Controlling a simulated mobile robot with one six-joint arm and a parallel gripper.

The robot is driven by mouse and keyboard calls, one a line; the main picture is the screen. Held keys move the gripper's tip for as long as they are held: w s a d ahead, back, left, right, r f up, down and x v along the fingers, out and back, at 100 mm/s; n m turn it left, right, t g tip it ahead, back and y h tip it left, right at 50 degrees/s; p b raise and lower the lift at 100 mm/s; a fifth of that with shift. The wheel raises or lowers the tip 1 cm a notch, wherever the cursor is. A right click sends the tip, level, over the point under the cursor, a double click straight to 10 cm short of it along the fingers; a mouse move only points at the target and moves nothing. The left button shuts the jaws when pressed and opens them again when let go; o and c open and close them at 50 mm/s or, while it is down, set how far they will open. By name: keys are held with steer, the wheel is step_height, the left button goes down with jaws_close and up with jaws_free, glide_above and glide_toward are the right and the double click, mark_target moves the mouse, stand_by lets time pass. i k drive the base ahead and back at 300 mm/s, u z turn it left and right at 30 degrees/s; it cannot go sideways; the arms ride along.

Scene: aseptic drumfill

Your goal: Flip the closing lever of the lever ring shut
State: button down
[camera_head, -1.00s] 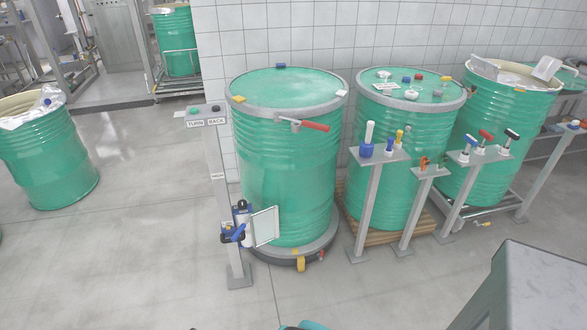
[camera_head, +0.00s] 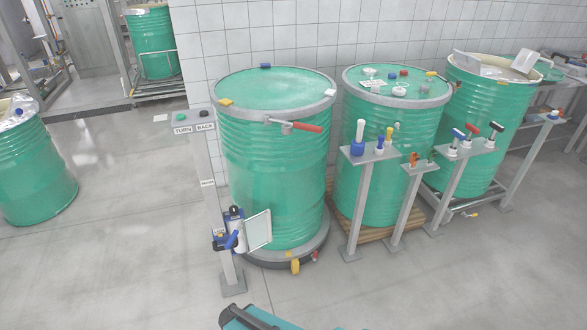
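The closed green drum (camera_head: 272,185) stands upright on a low dark round base in the middle of the view. A grey lever ring (camera_head: 322,105) runs around its lid edge. The closing lever (camera_head: 293,128) is at the ring's front, with a red handle that points right and stands out from the drum wall. Its grey hinge end sits at the ring. My gripper is not recognisable in the view; only a teal and dark part of my own body shows at the bottom edge.
A post with TURN and BACK buttons (camera_head: 194,118) stands close left of the drum. Stands with tools (camera_head: 371,152) are in front of the second drum (camera_head: 402,110) to the right. Another drum (camera_head: 493,130) stands farther right. The floor in front is clear.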

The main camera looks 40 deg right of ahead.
mark_target(296, 125)
steer(key=z, duration=1)
steer(key=k, duration=0.95)
steer(key=i, duration=0.75)
steer(key=z, duration=0.05)
